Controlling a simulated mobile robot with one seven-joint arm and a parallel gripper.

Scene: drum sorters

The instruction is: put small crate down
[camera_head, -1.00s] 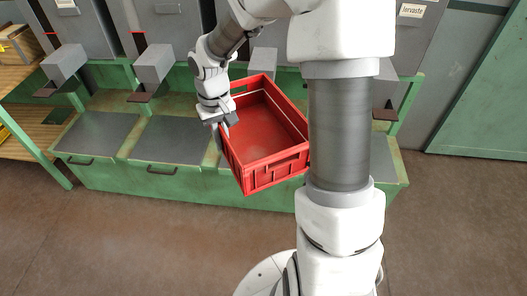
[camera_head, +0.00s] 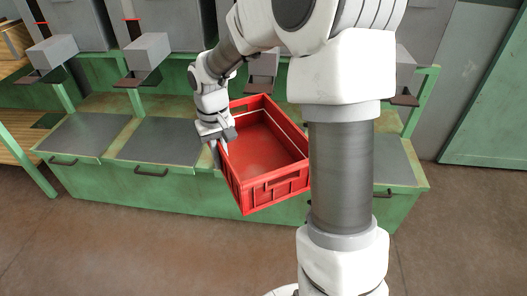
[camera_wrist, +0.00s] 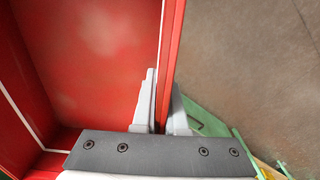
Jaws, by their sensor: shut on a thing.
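The small crate (camera_head: 262,150) is red, open-topped and looks empty. It is held in the air in front of the green bench, tilted, with its near corner low. My gripper (camera_head: 218,146) is shut on the crate's left wall. In the wrist view my two fingers (camera_wrist: 160,112) sit on either side of the red wall (camera_wrist: 170,60), one inside the crate and one outside. My own arm hides part of the crate's right side and the bench behind it.
The green bench (camera_head: 130,205) has grey panels (camera_head: 83,134) with handles on its front. Grey boxes (camera_head: 146,52) stand above ledges along its back. Bare brown floor (camera_head: 130,245) lies in front. A wooden table (camera_head: 18,150) is at the left, and a green door (camera_head: 495,120) at the right.

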